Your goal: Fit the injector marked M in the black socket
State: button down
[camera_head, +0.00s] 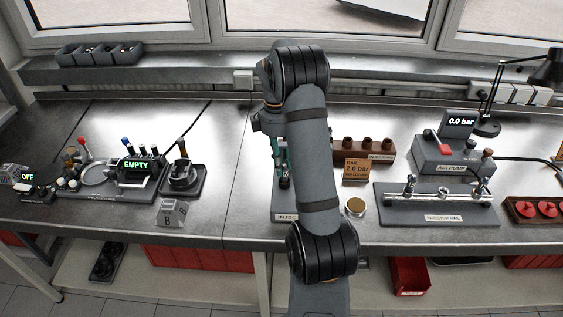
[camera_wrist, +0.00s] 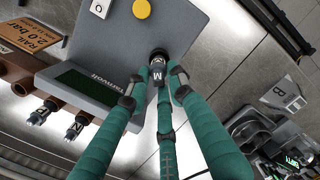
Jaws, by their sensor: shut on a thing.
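The injector marked M (camera_wrist: 157,76) is a dark cylinder with a white letter, between the green fingers of my gripper (camera_wrist: 158,88) in the wrist view. My gripper is shut on it. A round black part, apparently the black socket (camera_wrist: 159,54), is at the injector's far end on a grey stand (camera_wrist: 190,30). I cannot tell how far the injector is inside it. In the head view my gripper (camera_head: 279,158) is mostly behind my arm, above the stand's grey base (camera_head: 286,217).
A brown injector rack (camera_head: 375,149) stands behind right; two injectors (camera_wrist: 45,111) (camera_wrist: 77,129) show there in the wrist view. A rail card (camera_head: 357,168), injector rail (camera_head: 438,205) and air pump (camera_head: 452,158) are right. A polishing station (camera_head: 110,180) and B block (camera_head: 172,213) are left.

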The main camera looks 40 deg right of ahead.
jog(key=shift+f, duration=0.25)
jog(key=c, duration=1.4)
grip_release()
jog(key=shift+c, duration=0.2)
notch_tip(320, 180, up, 8)
jog(key=p, duration=0.7)
jog(key=shift+f, duration=0.2)
jog(key=shift+f, duration=0.1)
